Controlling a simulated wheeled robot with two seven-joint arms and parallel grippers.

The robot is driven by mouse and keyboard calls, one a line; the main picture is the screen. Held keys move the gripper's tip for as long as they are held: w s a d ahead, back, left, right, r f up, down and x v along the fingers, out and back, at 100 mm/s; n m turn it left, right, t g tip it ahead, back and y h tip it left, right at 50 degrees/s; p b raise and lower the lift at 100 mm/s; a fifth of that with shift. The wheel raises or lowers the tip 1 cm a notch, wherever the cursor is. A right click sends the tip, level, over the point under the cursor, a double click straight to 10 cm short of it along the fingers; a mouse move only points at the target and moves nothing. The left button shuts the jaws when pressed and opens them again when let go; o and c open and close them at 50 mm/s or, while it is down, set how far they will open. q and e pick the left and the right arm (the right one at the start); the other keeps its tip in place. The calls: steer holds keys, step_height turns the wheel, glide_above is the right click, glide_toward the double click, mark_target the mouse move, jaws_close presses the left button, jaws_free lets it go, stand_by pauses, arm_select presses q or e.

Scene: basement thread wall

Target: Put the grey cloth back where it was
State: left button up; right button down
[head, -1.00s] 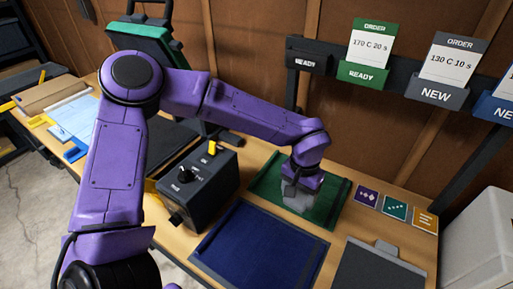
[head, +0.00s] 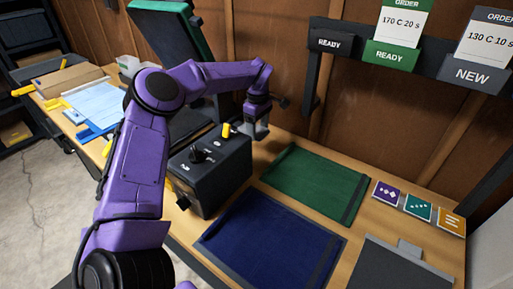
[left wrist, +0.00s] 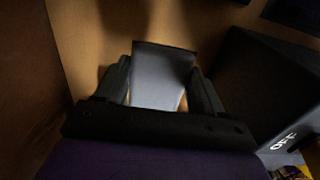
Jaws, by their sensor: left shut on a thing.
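My left gripper (head: 256,128) is at the back of the bench, behind the black control box and left of the green mat. In the left wrist view its two fingers (left wrist: 160,85) are shut on the grey cloth (left wrist: 160,72), which lies between them as a pale folded piece over the wooden bench top. In the head view only a small part of the cloth (head: 260,132) shows below the gripper. I cannot tell whether the cloth touches the bench. My right gripper is not in view.
The black control box (head: 212,170) with a yellow switch stands close in front of the gripper. The green mat (head: 310,185) and blue mat (head: 265,240) lie clear. A wooden wall (head: 285,60) is close behind. Order cards (head: 402,25) hang at the upper right.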

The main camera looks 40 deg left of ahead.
mark_target(259, 152)
arm_select(q)
step_height(259, 152, down, 8)
steer(key=shift+d+r+p, duration=0.15)
steer(key=shift+r+p, duration=0.1)
steer(key=shift+p, duration=0.1)
steer(key=shift+d, duration=0.1)
steer(key=shift+f, duration=0.1)
steer(key=o, duration=0.9)
steer(key=shift+o, duration=0.2)
step_height(259, 152, up, 12)
steer(key=shift+r, duration=0.2)
